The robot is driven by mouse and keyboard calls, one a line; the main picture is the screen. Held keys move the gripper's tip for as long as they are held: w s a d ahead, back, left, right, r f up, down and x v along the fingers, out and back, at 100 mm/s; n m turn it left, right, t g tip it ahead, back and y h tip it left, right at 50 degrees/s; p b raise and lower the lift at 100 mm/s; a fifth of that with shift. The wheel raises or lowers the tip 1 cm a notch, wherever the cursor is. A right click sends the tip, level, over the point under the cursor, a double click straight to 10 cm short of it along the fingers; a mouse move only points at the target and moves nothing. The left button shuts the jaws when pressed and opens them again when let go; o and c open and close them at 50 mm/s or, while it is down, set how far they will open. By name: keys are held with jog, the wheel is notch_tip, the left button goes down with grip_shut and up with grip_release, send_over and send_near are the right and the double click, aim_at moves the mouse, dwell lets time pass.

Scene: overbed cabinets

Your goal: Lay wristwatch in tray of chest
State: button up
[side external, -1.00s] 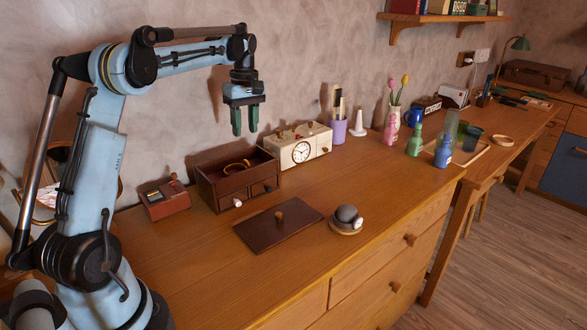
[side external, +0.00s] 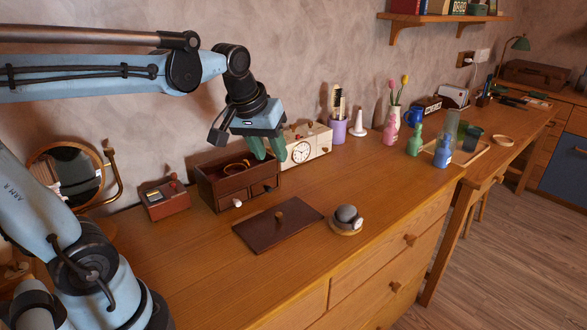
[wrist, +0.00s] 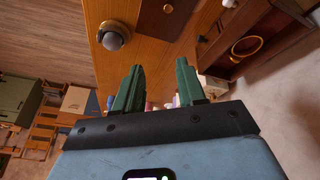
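A dark brown wooden chest (side external: 222,190) stands open on the dresser, with a gold ring-like object (side external: 237,166) inside its tray. Its brown lid with a round knob (side external: 262,226) lies flat in front. A small round stand with a grey dome (side external: 346,213) is to the right of the lid. A pale, watch-like face (side external: 358,222) shows at its right side; the strap cannot be made out. My gripper (side external: 267,148) is empty and open above the chest's right end, its green fingers apart in the wrist view (wrist: 160,85).
A cream clock box (side external: 318,140) stands right of the chest and a small reddish box (side external: 165,200) left of it. A purple cup (side external: 338,130), vases and a wooden tray (side external: 465,155) stand farther right. The dresser front is clear.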

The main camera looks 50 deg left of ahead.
jog(key=s+d+f+m+t+h, duration=0.1)
jog(key=s+d+f+m+t, duration=0.1)
jog(key=s+d+f+m, duration=0.3)
jog(key=shift+s+d+f+m+t, duration=0.25)
jog(key=shift+s+d+m+t, duration=0.2)
jog(key=shift+d, duration=0.4)
jog(key=o, duration=0.4)
jog(key=shift+w+a+r+n, duration=0.15)
jog(key=shift+a+r+n, duration=0.1)
jog(key=shift+r, duration=0.05)
jog(key=o, duration=0.7)
jog(key=w+a+r+n+g, duration=0.1)
jog(key=a+n, duration=0.1)
jog(key=w+a+r+n+g, duration=0.1)
jog(key=w+a+r, duration=0.1)
jog(key=shift+w+a+r+n+y, duration=0.2)
jog(key=shift+r+n+y, duration=0.1)
jog(key=shift+n+y, duration=0.1)
jog(key=w+a+r+n+g, duration=0.1)
jog(key=w+a+n+g, duration=0.2)
jog(key=a+n, duration=0.6)
jog(key=w+a+r+n+g, duration=0.2)
jog(key=a+n, duration=0.3)
jog(key=a, duration=0.7)
jog(key=shift+h, duration=0.4)
notch_tip(320, 180, down, 10)
jog(key=shift+f, duration=0.1)
